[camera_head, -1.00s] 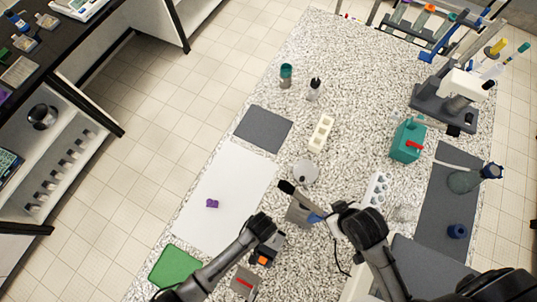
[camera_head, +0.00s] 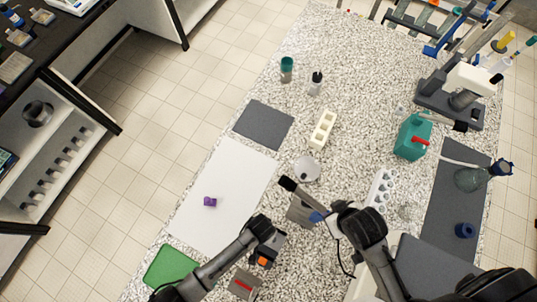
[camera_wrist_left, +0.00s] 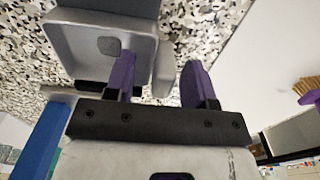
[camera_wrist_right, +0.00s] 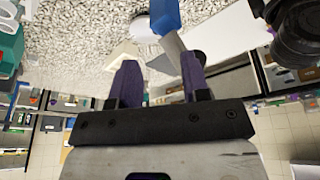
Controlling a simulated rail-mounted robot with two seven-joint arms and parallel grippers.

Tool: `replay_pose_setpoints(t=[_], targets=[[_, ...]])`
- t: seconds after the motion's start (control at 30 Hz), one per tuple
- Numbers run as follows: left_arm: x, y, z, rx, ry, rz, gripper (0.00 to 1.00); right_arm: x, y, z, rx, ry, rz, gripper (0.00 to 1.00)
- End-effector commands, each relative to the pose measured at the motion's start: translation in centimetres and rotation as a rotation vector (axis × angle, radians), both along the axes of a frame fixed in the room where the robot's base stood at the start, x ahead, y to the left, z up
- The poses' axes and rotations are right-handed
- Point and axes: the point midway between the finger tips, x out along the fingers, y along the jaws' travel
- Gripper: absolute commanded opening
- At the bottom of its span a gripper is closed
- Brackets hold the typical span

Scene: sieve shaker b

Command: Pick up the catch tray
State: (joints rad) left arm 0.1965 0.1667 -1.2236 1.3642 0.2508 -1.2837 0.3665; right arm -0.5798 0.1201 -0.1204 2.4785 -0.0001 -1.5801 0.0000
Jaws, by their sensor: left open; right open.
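A light grey tray-like piece with a raised rim, which looks like the catch tray (camera_wrist_left: 100,48), fills the upper left of the left wrist view. My left gripper (camera_wrist_left: 160,68) is open. One purple finger overlaps the tray's inside, and the tray's side wall appears between the fingers; I cannot tell whether they touch. In the head view the left arm hides much of this spot. My right gripper (camera_wrist_right: 157,65) is open. A grey bar with a blue part (camera_wrist_right: 166,16) shows beyond its fingers; no grip is visible.
A white mat (camera_head: 230,190) with a purple object (camera_head: 210,202) lies left of the arms. A green mat (camera_head: 172,266) is at front left. The counter's back middle is mostly clear.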

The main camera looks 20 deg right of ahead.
Motion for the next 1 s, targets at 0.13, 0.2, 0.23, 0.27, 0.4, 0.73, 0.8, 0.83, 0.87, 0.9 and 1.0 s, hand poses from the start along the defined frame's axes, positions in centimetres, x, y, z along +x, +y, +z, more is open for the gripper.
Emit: replay_pose_setpoints(t=[0.13, 0.2, 0.23, 0.27, 0.4, 0.73, 0.8, 0.83, 0.87, 0.9, 1.0], targets=[[0.0, 0.0, 0.1, 0.0, 0.0, 0.0, 0.5, 0.01, -0.16, 0.09, -0.005, -0.001, 0.004, 0.43], [-0.01, 0.01, 0.1, 0.0, 0.0, 0.0, 0.48, 0.01, -0.18, 0.11, -0.007, -0.001, 0.004, 0.43], [-0.01, 0.01, 0.1, 0.0, 0.0, 0.0, 0.45, 0.01, -0.18, 0.11, -0.007, -0.001, 0.004, 0.43], [-0.01, 0.0, 0.1, 0.0, 0.0, 0.0, 0.42, 0.02, -0.18, 0.12, -0.007, -0.001, 0.004, 0.43], [-0.01, 0.0, 0.09, 0.0, 0.0, 0.0, 0.29, 0.01, -0.17, 0.13, -0.005, -0.002, 0.004, 0.43], [-0.04, 0.01, 0.08, 0.0, 0.0, 0.0, 0.0, 0.02, 0.02, 0.14, 0.001, -0.002, -0.001, 0.43], [-0.03, 0.0, 0.08, 0.0, 0.0, 0.0, 0.0, 0.03, 0.07, 0.15, 0.003, -0.002, -0.002, 0.43], [-0.03, 0.0, 0.08, 0.0, 0.0, 0.0, 0.0, 0.03, 0.09, 0.15, 0.003, -0.002, -0.002, 0.43], [-0.04, 0.01, 0.07, 0.0, 0.0, 0.0, 0.0, 0.03, 0.1, 0.15, 0.004, -0.001, -0.003, 0.43], [-0.04, 0.01, 0.07, 0.0, 0.0, 0.0, 0.0, 0.03, 0.12, 0.15, 0.005, -0.002, -0.003, 0.43], [-0.04, -0.01, 0.17, 0.0, 0.0, 0.0, 0.0, 0.03, 0.14, 0.16, 0.006, -0.002, -0.003, 0.43]])
